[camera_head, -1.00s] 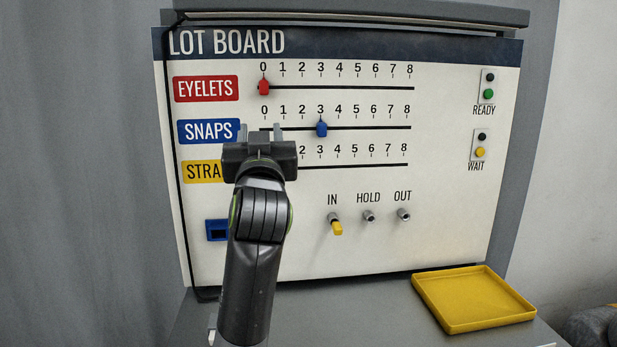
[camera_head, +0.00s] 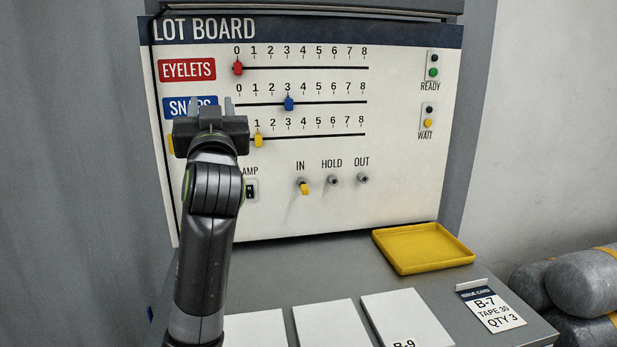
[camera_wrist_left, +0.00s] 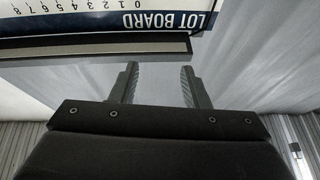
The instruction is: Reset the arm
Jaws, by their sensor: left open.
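My left gripper (camera_head: 213,106) stands upright in front of the left part of the lot board (camera_head: 400,190), its two fingers apart with nothing between them. It covers part of the SNAPS label and the label below. In the left wrist view the open fingers (camera_wrist_left: 161,84) show empty, with the board's top edge (camera_wrist_left: 110,47) beyond them. My right gripper does not show.
The red slider (camera_head: 238,67) is at 0, the blue slider (camera_head: 289,103) at 3, the yellow slider (camera_head: 258,140) at 1. A yellow peg (camera_head: 304,188) hangs at IN. A yellow tray (camera_head: 422,248), white cards (camera_head: 330,322) and an issue card (camera_head: 492,308) lie on the grey shelf.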

